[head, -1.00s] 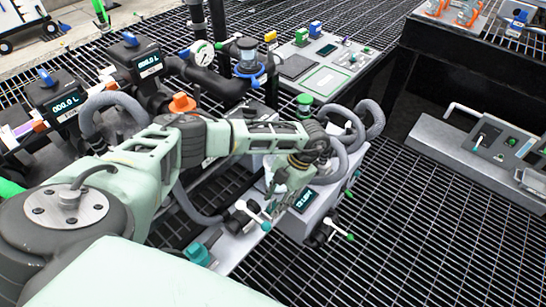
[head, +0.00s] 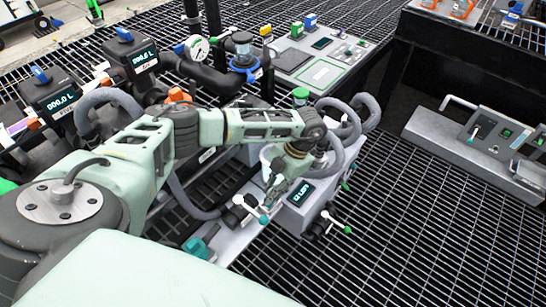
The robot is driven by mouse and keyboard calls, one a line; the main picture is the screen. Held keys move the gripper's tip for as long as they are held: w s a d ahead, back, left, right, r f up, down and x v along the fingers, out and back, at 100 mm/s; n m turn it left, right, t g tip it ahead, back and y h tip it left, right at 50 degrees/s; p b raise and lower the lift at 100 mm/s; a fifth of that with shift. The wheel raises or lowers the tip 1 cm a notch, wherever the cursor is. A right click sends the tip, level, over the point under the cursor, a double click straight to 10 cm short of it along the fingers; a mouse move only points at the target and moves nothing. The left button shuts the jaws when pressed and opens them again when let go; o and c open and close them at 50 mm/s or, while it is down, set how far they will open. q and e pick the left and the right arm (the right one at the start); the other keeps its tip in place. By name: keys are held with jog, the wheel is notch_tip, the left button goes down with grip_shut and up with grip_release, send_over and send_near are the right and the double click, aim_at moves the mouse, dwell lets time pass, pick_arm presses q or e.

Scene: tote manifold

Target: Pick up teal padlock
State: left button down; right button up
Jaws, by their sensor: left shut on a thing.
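My left gripper (head: 273,196) reaches down beside the grey box with a lit display. My right gripper is not in view.
The display box (head: 307,203) stands close to the gripper's right. A second white lever with a green tip (head: 347,229) juts out below it. Grey hoses (head: 350,125) curve behind the wrist. Open black grating (head: 410,220) lies to the right.

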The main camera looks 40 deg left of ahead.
pick_arm(q)
notch_tip(320, 180, up, 2)
jog(key=shift+w+r, duration=0.1)
jog(key=w+d+r, duration=0.3)
jog(key=d+r, duration=0.3)
jog(key=d, duration=0.5)
jog(key=shift+d+r, duration=0.15)
jog(key=shift+r, duration=0.25)
jog(key=shift+w, duration=0.1)
